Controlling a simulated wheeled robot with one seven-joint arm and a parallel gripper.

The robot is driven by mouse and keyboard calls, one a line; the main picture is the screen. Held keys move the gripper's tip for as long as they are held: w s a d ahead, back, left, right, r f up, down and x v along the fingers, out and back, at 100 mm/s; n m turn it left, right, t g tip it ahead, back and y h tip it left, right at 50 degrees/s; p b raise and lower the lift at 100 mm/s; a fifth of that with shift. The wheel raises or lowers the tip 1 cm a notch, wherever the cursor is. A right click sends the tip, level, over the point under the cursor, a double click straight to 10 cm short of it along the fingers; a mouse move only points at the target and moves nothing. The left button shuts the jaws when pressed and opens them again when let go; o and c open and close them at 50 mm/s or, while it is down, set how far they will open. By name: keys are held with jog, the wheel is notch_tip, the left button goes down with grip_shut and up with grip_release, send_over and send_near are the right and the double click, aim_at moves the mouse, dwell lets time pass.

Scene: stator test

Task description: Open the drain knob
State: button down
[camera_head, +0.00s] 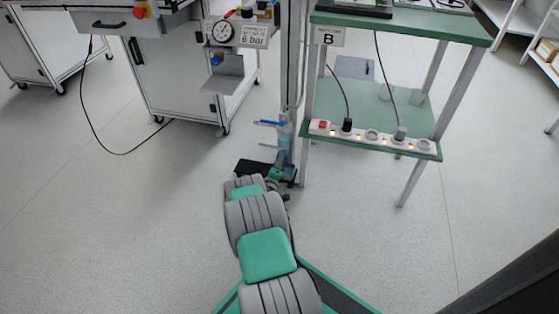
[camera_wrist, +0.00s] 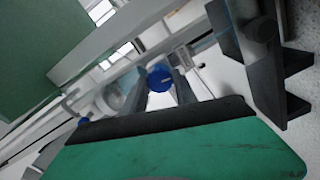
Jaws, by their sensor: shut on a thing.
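The blue round drain knob (camera_wrist: 159,78) shows in the wrist view between the two dark finger tips of my gripper (camera_wrist: 160,84), which is shut on it. In the head view my gripper (camera_head: 283,162) reaches up to the underside of a pale blue bowl (camera_head: 284,141) on the upright post. The knob itself cannot be made out there, as my gripper and wrist cover that spot. How far the knob is turned cannot be told.
A blue lever (camera_head: 269,123) sticks out left of the post (camera_head: 294,70). A green-shelved bench (camera_head: 365,124) with a lit power strip (camera_head: 372,137) stands close on the right. A white cabinet (camera_head: 175,75) with a gauge (camera_head: 222,31) stands at left. The floor between is clear.

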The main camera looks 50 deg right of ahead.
jog(key=shift+n, duration=0.7)
jog(key=c, duration=1)
grip_release()
jog(key=shift+o, duration=0.2)
jog(key=p+v, duration=0.3)
jog(key=v, duration=0.5)
jog(key=shift+d, duration=0.1)
